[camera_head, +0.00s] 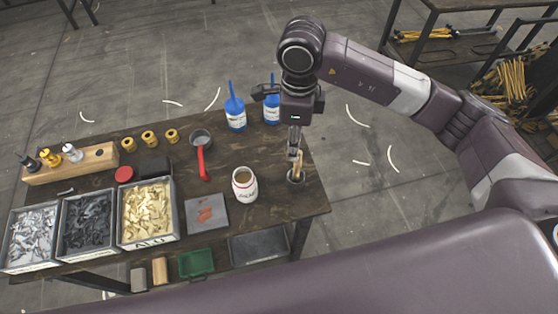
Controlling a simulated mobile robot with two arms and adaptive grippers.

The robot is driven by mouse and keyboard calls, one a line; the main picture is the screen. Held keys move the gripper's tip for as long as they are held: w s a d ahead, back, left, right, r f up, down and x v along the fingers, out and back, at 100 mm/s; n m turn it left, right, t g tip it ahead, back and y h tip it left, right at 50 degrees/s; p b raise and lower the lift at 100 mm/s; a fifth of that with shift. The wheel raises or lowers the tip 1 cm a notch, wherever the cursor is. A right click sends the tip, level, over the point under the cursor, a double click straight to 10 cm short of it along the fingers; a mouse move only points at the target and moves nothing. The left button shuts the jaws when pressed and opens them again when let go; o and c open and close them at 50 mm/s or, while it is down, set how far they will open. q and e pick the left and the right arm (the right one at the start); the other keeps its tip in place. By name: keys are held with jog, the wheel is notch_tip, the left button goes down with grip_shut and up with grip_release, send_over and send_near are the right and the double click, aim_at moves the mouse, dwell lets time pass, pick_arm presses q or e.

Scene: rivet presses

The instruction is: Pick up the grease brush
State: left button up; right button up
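A brush with a pale wooden handle (298,163) stands upright, slightly tilted, in a small dark cup (296,178) near the right end of the table; its lower end is hidden in the cup. I take it to be the grease brush. My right gripper (294,153) points down from above, with its fingers at the top of the handle. The fingers look close together, but I cannot tell whether they are shut on the handle or only beside it. My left gripper is not in view.
A white jar (245,184) stands left of the cup. Bare tabletop surrounds the cup.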

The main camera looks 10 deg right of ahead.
aim_at(298, 162)
jog(key=f+p, duration=0.1)
jog(key=s+d+f+p, duration=0.1)
jog(key=f, duration=0.1)
jog(key=f+p, duration=0.1)
jog(key=shift+s+d+f, duration=0.15)
jog(key=shift+s, duration=0.15)
jog(key=shift+w+a+f+p, duration=0.1)
jog(key=shift+f+p, duration=0.05)
jog(key=shift+f, duration=0.65)
jog(key=shift+a+f+p, duration=0.1)
jog(key=shift+f+p, duration=0.05)
jog(key=shift+f, duration=0.6)
jog(key=c, duration=0.8)
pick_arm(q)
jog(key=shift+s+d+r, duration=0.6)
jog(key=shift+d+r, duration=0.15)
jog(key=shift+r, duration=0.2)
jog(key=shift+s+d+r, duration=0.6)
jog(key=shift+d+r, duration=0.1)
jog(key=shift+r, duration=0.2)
pick_arm(e)
grip_shut()
